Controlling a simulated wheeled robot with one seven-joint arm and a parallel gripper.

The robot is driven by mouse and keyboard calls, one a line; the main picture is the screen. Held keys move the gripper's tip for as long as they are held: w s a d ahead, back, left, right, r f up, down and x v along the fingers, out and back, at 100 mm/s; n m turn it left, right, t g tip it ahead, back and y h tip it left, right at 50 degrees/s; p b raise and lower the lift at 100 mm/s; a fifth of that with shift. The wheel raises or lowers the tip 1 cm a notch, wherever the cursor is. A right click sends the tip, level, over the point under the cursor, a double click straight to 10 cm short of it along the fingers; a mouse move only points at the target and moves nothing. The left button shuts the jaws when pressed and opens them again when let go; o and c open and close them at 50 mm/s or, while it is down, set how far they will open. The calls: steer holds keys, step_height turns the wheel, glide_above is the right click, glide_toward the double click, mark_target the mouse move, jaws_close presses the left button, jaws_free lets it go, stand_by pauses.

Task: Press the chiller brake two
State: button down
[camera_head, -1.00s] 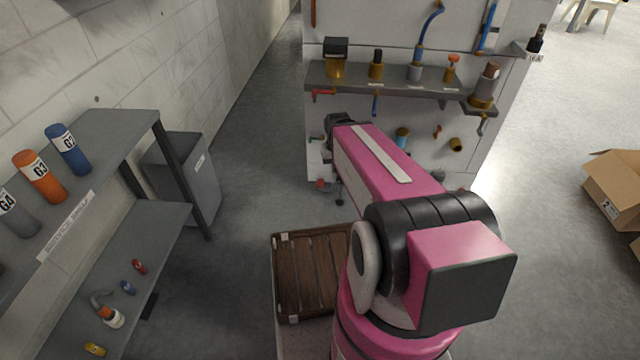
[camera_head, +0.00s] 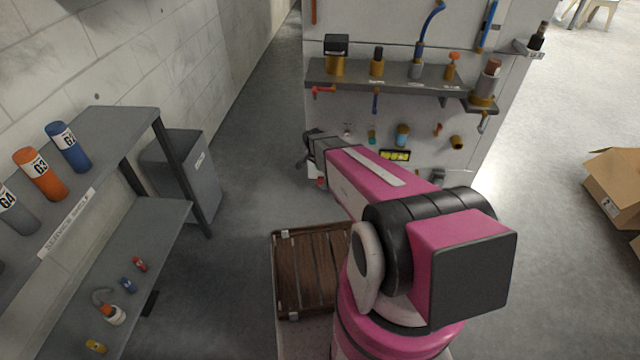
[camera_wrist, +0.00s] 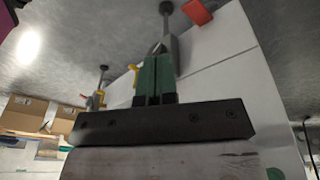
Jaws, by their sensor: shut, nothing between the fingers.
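The white machine panel (camera_head: 420,120) carries several valves and handles, and I cannot read which one is chiller brake two. In the wrist view my gripper (camera_wrist: 157,62) is shut, its green fingers together with nothing between them. Just beyond its tips is a grey rod with a dark knob (camera_wrist: 166,10), and a red handle (camera_wrist: 197,12) is to its right. Whether the fingers touch the rod is unclear. In the head view the dark wrist end of my arm is at the panel's lower left; the fingertips are hard to make out there.
A grey ledge (camera_head: 400,80) with several bottle-shaped fittings juts from the panel above my arm. A service shelf (camera_head: 105,135) with coloured cylinders and a grey bin (camera_head: 185,175) stand at left. A cardboard box (camera_head: 612,180) lies at right.

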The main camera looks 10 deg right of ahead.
mark_target(320, 182)
steer(key=w+a+f+m, duration=0.1)
steer(key=w+f+m, duration=0.2)
steer(key=w+f, duration=0.3)
step_height(320, 182, down, 2)
steer(key=shift+a+f+h, duration=0.15)
steer(key=shift+f+h, duration=0.05)
steer(key=shift+h, duration=0.1)
steer(key=shift+w+f, duration=0.1)
steer(key=shift+x, duration=3.4)
